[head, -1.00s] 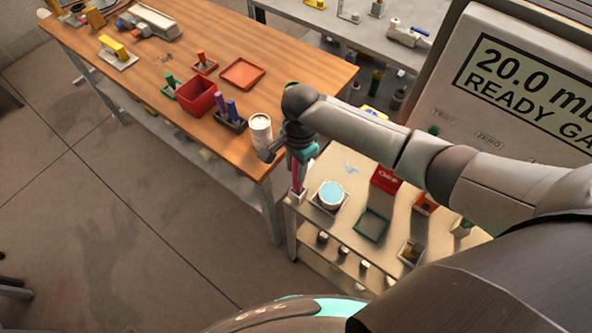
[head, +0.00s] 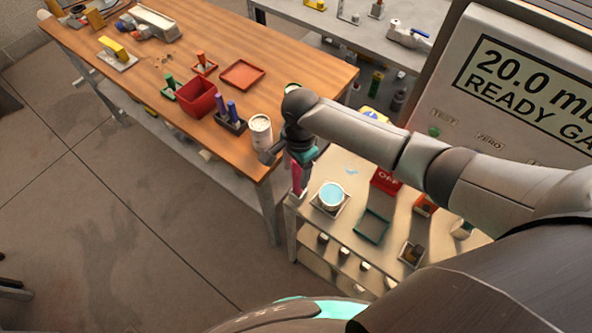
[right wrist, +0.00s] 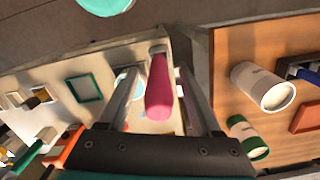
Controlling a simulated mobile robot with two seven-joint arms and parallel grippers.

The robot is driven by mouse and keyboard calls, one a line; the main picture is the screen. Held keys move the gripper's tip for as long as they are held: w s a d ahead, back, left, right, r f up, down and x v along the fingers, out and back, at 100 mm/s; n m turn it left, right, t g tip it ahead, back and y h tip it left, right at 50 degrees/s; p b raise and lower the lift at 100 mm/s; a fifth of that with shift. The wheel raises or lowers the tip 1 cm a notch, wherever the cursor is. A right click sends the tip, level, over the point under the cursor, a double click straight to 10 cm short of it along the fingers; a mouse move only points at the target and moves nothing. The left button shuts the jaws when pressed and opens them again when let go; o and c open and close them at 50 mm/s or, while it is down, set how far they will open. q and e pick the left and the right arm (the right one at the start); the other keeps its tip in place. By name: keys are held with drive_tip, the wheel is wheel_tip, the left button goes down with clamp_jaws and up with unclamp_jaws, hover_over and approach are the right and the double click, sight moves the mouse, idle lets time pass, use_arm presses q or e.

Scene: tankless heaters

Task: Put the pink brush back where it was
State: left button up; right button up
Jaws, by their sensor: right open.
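The pink brush (head: 296,178) stands upright at the near left corner of the small cream cart, its lower end at a small pale holder (head: 297,195). Its thick pink handle (right wrist: 159,88) also shows in the right wrist view, between the fingers. My right gripper (head: 300,160) is over the brush from above. In the right wrist view my right gripper (right wrist: 160,100) is open, with a finger on each side of the handle and gaps visible beside it. How deep the brush sits in the holder is hard to see. My left gripper is not in view.
On the cart (head: 330,232), a blue-topped cup (head: 331,194), a green square tray (head: 371,226) and a red box (head: 386,181) stand to the right. A white canister (head: 261,132) stands close by on the wooden table's edge (head: 250,170).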

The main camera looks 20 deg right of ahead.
drive_tip(key=r, duration=0.7)
drive_tip(key=r+p, duration=0.1)
drive_tip(key=r, duration=0.3)
drive_tip(key=shift+w+d+r, duration=0.1)
drive_tip(key=shift+d, duration=0.2)
